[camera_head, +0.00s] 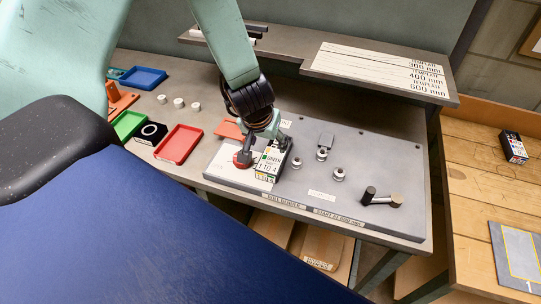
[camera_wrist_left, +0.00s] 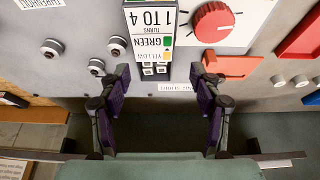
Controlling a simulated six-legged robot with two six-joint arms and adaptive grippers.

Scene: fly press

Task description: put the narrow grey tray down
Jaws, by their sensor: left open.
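I cannot make out a narrow grey tray for certain in either view. My left gripper (camera_head: 264,143) is low over the grey fixture plate (camera_head: 310,190), at the back of the label block (camera_head: 270,163) and beside the red knob (camera_head: 243,158). In the left wrist view its two purple-padded fingers (camera_wrist_left: 163,95) are spread wide with nothing between them. The label block (camera_wrist_left: 150,28) reads "GREEN 1 TO 4" and stands just beyond the fingertips. The red knob (camera_wrist_left: 214,22) is to its right. My right gripper is out of view.
A red tray (camera_head: 179,145), a green tray (camera_head: 129,124) and a blue tray (camera_head: 142,78) lie left on the bench. Silver posts (camera_head: 338,174) and a handle (camera_head: 381,198) stand on the plate. A shelf (camera_head: 290,58) runs behind. A wooden bench (camera_head: 480,190) is at right.

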